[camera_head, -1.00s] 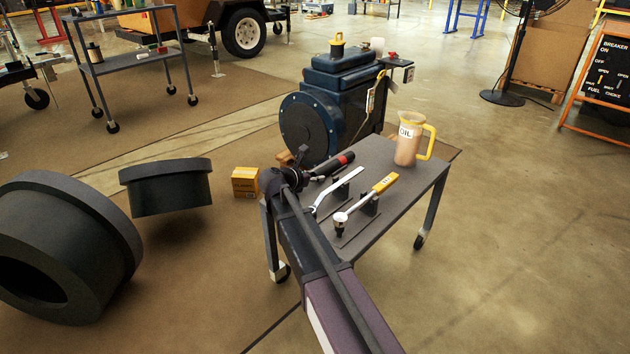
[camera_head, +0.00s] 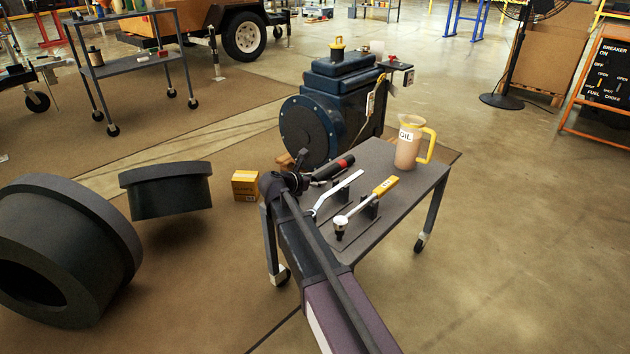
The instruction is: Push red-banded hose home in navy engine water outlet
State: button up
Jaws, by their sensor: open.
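The red-banded hose (camera_head: 331,168) is a short dark cylinder with a red band near its upper right end. It lies at the far left of the grey cart top, tilted up to the right. My gripper (camera_head: 303,166) is open at the hose's left end; whether the hose lies between the fingers cannot be told. The navy engine (camera_head: 345,95) stands behind the cart, with a large round bolted cover facing left. I cannot make out its water outlet.
The cart (camera_head: 399,200) carries a wrench (camera_head: 338,190), a yellow-handled tool (camera_head: 366,207) and an oil jug (camera_head: 409,145). A small orange box (camera_head: 245,186) and large dark rings (camera_head: 167,192) are at left. Open floor lies to the right.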

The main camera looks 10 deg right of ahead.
jog(key=shift+f, duration=0.2)
jog(key=p+v, duration=0.5)
jog(key=v, duration=0.9)
jog(key=shift+w+a+f, duration=0.15)
jog(key=shift+f, duration=0.05)
